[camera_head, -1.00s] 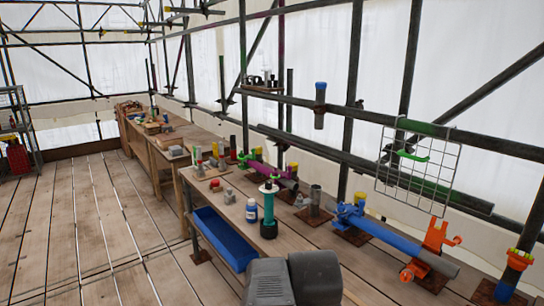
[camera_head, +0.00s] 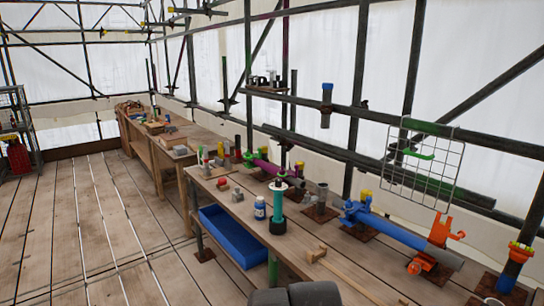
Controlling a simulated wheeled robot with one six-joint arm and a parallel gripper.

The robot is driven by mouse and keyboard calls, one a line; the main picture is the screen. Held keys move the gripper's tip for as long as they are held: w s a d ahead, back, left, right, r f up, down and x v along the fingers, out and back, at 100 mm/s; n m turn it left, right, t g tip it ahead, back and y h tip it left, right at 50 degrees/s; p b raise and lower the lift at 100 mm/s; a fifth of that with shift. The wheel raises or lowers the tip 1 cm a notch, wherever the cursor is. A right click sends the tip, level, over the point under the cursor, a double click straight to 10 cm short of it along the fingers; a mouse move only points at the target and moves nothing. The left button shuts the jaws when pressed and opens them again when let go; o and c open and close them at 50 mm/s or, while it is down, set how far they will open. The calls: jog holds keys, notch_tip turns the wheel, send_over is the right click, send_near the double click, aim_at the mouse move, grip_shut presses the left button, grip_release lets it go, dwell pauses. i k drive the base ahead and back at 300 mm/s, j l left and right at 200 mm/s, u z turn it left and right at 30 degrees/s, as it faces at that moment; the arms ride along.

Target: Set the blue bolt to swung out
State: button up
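A blue clamp (camera_head: 355,208) with a yellow cap or nut (camera_head: 366,195) sits on the dark tube at the right of the bench. A blue length of pipe (camera_head: 395,232) runs from it to an orange clamp (camera_head: 438,238). The bolt of the blue clamp is too small to tell apart, so I cannot tell whether it is swung out. A grey part of my arm shows at the bottom edge. My gripper is not in view.
A wire grid (camera_head: 420,170) hangs behind. Floor at left is clear.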

aim_at(346, 219)
jog(key=k+l, duration=0.45)
jog(key=i+l, duration=0.15)
jog(key=i, duration=0.45)
jog(key=i+l, duration=0.15)
jog(key=i, duration=0.5)
